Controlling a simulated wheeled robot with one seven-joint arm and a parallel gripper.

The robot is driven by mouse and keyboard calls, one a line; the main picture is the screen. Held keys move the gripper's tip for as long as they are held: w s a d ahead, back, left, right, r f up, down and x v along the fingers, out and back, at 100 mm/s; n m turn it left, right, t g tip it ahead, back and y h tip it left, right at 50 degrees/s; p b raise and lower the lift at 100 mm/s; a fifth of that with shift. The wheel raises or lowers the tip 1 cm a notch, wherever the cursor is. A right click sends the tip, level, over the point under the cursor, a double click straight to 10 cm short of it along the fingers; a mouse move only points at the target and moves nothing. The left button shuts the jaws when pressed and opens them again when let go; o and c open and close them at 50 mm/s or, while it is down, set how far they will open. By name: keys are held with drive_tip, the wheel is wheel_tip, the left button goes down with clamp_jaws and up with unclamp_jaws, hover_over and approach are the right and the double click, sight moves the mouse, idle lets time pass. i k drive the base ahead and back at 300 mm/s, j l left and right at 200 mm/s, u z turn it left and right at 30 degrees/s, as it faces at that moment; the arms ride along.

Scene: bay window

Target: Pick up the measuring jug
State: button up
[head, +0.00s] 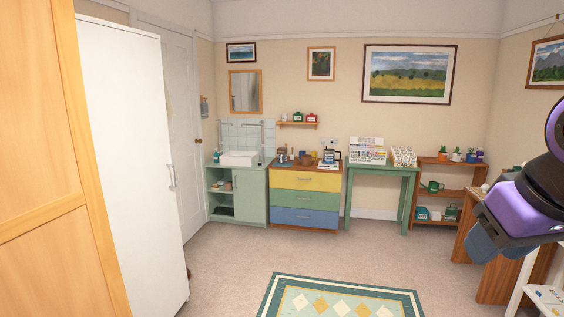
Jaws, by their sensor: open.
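I cannot make out a measuring jug for certain at this size. A dark-and-clear jug-like vessel (332,156) stands at the right end of the top of the drawer unit (305,181), against the far wall. Its markings are too small to tell. My gripper (498,246) is at the right edge, close to the camera, below the purple part of my arm. It is open, with nothing seen in it, and far from the drawer unit. Part of it is cut off or hidden.
Small pots and a wooden bowl share the drawer top. A sink cabinet (238,197) stands left, a green table (382,171) with racks right, then a shelf (445,194). A white cupboard (130,150) is near left. Open carpet and a rug (340,281) lie between.

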sight(282, 156)
drive_tip(key=i, duration=2.35)
drive_tip(key=i+l, duration=0.1)
drive_tip(key=i, duration=4.55)
